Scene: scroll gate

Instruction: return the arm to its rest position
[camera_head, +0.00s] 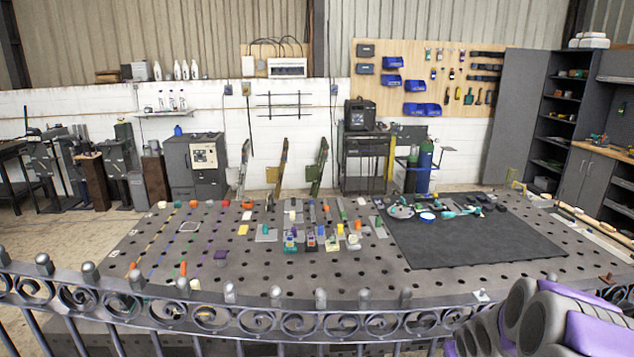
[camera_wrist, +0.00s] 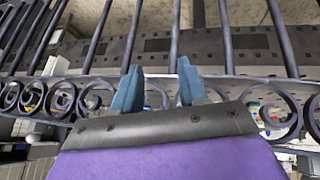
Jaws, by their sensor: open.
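My gripper (camera_wrist: 158,88) shows in the wrist view with its two blue fingers apart and nothing between them. The scroll gate (camera_wrist: 232,88) is right behind the fingers in that view, with its bars and scrolls running across the picture; I cannot tell whether the fingers touch it. In the head view my arm (camera_head: 545,320) is at the lower right, in front of the gate's scroll rail (camera_head: 250,318). My gripper is not visible in the head view.
Beyond the gate stands a dark perforated table (camera_head: 330,265) with several small coloured parts and a black mat (camera_head: 470,240). Cabinets and shelves (camera_head: 560,120) are at the right. A grey machine cabinet (camera_head: 195,165) stands by the back wall.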

